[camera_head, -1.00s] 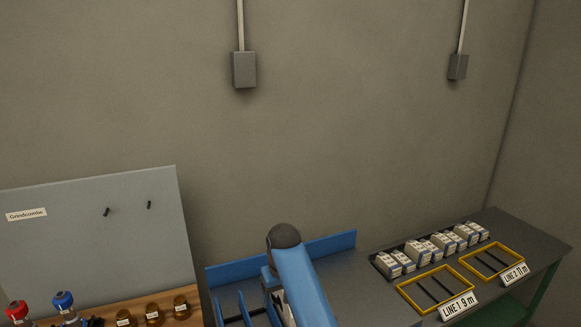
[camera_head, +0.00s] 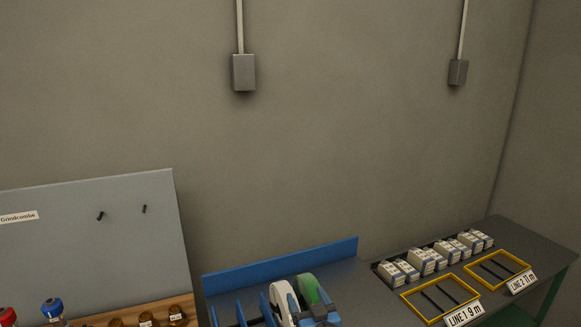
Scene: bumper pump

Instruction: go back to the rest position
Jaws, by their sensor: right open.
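My left gripper is not in view.
Several white boxes (camera_head: 422,262) stand in a row on the grey bench at right, behind two yellow frames (camera_head: 441,300) labelled LINE 1 and LINE 2. Capped bottles (camera_head: 52,310) and brown jars (camera_head: 177,315) stand at lower left, by a grey board (camera_head: 90,240).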

